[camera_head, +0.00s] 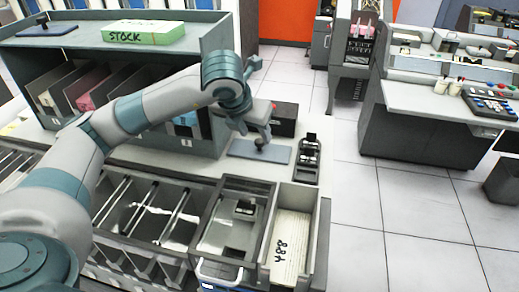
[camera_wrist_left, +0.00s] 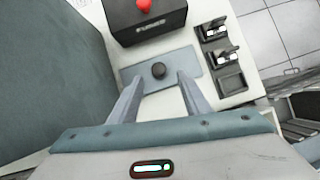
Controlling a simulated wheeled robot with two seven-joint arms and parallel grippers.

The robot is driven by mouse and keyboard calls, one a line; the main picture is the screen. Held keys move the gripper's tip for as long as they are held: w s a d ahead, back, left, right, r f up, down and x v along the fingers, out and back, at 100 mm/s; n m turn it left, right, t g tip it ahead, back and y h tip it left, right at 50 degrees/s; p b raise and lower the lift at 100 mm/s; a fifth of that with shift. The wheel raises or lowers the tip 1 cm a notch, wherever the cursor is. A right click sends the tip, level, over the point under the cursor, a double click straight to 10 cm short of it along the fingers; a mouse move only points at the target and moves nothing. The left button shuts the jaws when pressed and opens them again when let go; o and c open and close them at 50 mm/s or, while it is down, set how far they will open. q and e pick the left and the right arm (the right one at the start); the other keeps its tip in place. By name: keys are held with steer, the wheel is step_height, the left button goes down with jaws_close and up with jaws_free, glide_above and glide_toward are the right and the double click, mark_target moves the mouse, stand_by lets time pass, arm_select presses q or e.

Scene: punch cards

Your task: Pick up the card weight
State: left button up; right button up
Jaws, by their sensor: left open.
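The card weight (camera_head: 278,154) is a flat blue-grey plate with a round black knob. It lies on the white counter beside the shelf unit. In the left wrist view the card weight (camera_wrist_left: 190,62) lies ahead of my fingers, its dark knob between the lines of the two fingertips. My left gripper (camera_head: 256,132) is above the plate, its fingers pointing down toward the knob; it also shows in the left wrist view (camera_wrist_left: 158,82), open and empty. The arm hides part of the plate's surroundings in the head view. My right gripper is not in view.
A black box (camera_head: 284,118) with a red button, seen in the left wrist view, stands behind the plate. A black switch-like tray (camera_head: 306,160) lies to its right. A similar knobbed plate (camera_head: 46,29) lies on the shelf top near a green STOCK block (camera_head: 143,33).

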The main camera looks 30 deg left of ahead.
mark_target(260, 140)
arm_select(q)
steer(key=shift+w+f+p, duration=0.3)
steer(key=shift+f+p, duration=0.1)
steer(key=shift+p, duration=0.2)
steer(key=p+x, duration=0.1)
steer(key=x, duration=0.2)
steer(key=shift+a+r+p, duration=0.1)
steer(key=shift+p, duration=0.25)
steer(key=shift+w+f, duration=0.35)
steer(key=shift+f, duration=0.25)
jaws_close()
